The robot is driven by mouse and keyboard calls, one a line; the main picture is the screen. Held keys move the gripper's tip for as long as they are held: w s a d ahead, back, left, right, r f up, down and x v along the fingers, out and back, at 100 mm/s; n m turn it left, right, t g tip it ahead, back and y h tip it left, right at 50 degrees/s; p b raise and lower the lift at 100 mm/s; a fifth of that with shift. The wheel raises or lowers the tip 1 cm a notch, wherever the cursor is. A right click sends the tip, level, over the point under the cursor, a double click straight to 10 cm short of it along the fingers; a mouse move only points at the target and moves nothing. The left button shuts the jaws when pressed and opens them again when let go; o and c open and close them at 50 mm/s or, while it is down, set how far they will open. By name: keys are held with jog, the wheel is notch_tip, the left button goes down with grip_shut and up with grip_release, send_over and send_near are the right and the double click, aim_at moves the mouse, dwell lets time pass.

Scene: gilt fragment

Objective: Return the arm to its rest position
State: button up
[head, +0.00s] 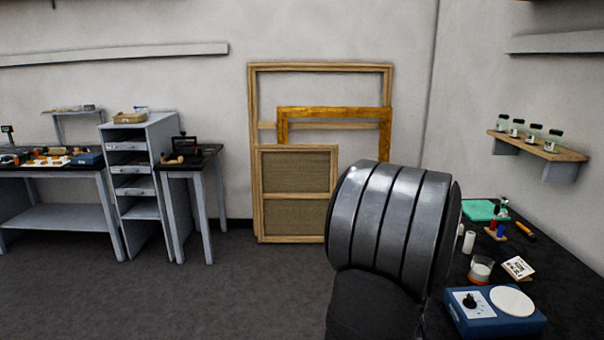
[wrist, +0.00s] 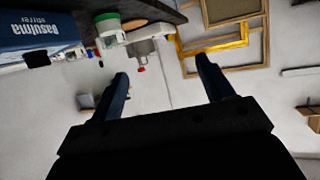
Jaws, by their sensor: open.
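My gripper (wrist: 161,68) shows in the wrist view with its two dark fingers spread wide apart. No object is held between them. Past the fingers are the pale wall and part of the dark bench edge. The wrist view is tilted, with the bench along the top. In the head view my dark grey ribbed arm part stands at the centre right, and my gripper does not show there.
A blue stirrer (head: 484,316) with a round white plate sits on the dark bench (head: 572,262) at right. Nearby are a beaker (head: 481,271), a card (head: 518,268) and a green mat (head: 479,210). Wooden frames (head: 320,67) lean on the wall. The floor (head: 170,300) at left is clear.

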jog(key=shift+n+y, duration=0.5)
jog(key=shift+y, duration=0.1)
jog(key=shift+w+a+f, duration=0.1)
jog(key=shift+w+a, duration=0.15)
jog(key=shift+a, duration=0.4)
jog(key=shift+w+a+f, duration=0.1)
jog(key=shift+w+a, duration=0.2)
jog(key=shift+a, duration=0.35)
jog(key=shift+w+a+f, duration=0.1)
jog(key=shift+w+a, duration=0.15)
jog(key=shift+a, duration=0.4)
